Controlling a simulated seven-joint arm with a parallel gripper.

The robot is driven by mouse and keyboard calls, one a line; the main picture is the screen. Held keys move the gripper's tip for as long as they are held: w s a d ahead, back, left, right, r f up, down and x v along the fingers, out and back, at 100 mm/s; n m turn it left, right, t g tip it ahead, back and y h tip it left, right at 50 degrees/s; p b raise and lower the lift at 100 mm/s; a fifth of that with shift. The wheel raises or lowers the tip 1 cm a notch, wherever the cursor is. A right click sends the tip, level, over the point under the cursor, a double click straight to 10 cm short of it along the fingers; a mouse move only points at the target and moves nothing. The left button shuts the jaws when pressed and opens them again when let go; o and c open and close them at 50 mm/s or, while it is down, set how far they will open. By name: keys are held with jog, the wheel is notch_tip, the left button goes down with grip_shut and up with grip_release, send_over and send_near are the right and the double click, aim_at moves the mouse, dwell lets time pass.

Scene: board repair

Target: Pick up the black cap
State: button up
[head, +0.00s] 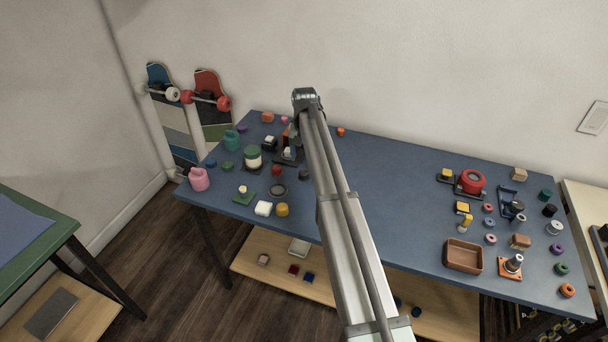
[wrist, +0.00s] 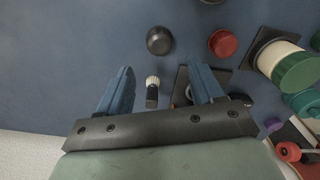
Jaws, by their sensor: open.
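A round black cap (wrist: 159,40) lies on the blue work table, ahead of my gripper (wrist: 160,72) in the wrist view. In the head view what looks like the same cap (head: 304,174) sits just left of my arm. My gripper is open, its two blue fingers apart, with nothing held. The cap lies beyond the fingertips and roughly in line with the gap between them. The fingers cannot be made out clearly in the head view.
A red cap (wrist: 222,42) lies right of the black cap. A small brush (wrist: 152,92) shows between the fingers, and a dark stand (wrist: 182,88) is by the right finger. A green-lidded jar (wrist: 296,71) stands further right. The table left of the cap looks clear.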

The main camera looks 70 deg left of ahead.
aim_at(304, 171)
jog(key=shift+s+d+f, duration=0.1)
jog(key=shift+d+f, duration=0.05)
jog(key=shift+f, duration=1.65)
jog(key=shift+s+d+f, duration=0.1)
jog(key=shift+f, duration=1.65)
jog(key=shift+c, duration=0.4)
jog(key=c, duration=1)
